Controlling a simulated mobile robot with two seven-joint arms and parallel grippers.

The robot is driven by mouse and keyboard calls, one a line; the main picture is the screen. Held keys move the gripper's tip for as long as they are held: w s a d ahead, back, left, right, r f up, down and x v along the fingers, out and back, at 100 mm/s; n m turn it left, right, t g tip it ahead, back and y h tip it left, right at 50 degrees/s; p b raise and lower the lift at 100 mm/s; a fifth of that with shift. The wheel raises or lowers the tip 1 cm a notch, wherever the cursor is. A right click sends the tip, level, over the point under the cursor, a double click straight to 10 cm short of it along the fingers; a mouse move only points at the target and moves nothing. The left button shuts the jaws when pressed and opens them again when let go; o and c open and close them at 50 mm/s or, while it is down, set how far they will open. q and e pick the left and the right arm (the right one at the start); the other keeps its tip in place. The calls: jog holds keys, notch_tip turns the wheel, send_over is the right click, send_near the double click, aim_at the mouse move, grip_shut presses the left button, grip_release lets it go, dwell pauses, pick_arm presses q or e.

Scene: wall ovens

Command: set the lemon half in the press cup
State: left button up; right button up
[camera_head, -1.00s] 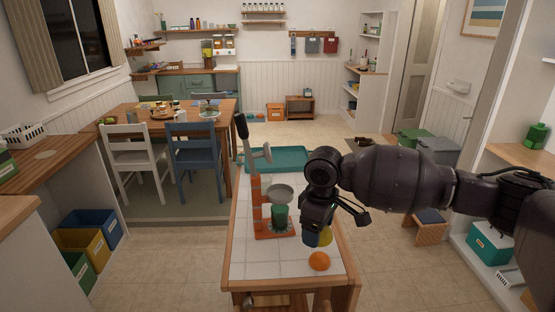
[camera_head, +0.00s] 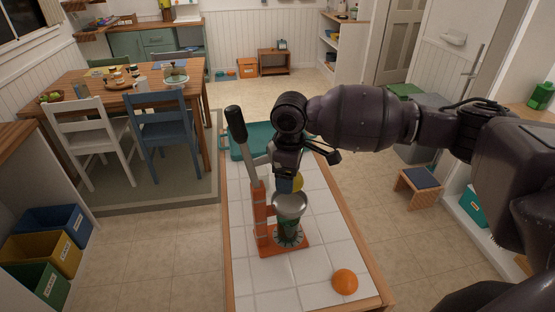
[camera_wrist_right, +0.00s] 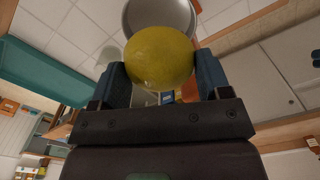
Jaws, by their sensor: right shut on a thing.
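The yellow lemon half (camera_head: 298,183) is held in my right gripper (camera_head: 290,182), just behind and above the rim of the press cup. The press cup (camera_head: 290,206) is a round silver bowl on the orange juice press (camera_head: 262,222), whose grey lever with a black handle (camera_head: 236,122) stands raised. In the right wrist view the lemon half (camera_wrist_right: 160,57) sits between the two fingers, and the cup (camera_wrist_right: 160,16) shows beyond it, partly covered by it. Whether lemon and cup touch is unclear. A green glass (camera_head: 288,230) stands under the cup. My left gripper is not in view.
An orange (camera_head: 344,281) lies at the near right of the white-tiled cart top (camera_head: 330,225). A teal tray (camera_head: 250,142) lies at its far end, behind the press. The tiles right of the press are mostly clear.

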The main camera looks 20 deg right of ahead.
jog(key=shift+w, duration=0.15)
jog(key=shift+s+f+b, duration=0.2)
jog(key=shift+b, duration=0.1)
jog(key=shift+f+b, duration=1.15)
jog(key=shift+f, duration=0.05)
jog(key=shift+f+b, duration=1.15)
jog(key=shift+b, duration=0.2)
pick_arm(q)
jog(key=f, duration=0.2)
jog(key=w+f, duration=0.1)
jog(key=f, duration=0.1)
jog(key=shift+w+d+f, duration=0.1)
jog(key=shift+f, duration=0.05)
pick_arm(e)
jog(key=shift+w+f, duration=0.1)
jog(key=shift+f, duration=0.1)
pick_arm(q)
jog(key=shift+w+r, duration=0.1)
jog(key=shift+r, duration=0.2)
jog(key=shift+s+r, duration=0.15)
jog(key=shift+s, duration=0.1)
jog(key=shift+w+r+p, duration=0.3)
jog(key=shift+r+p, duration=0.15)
jog(key=shift+p, duration=0.05)
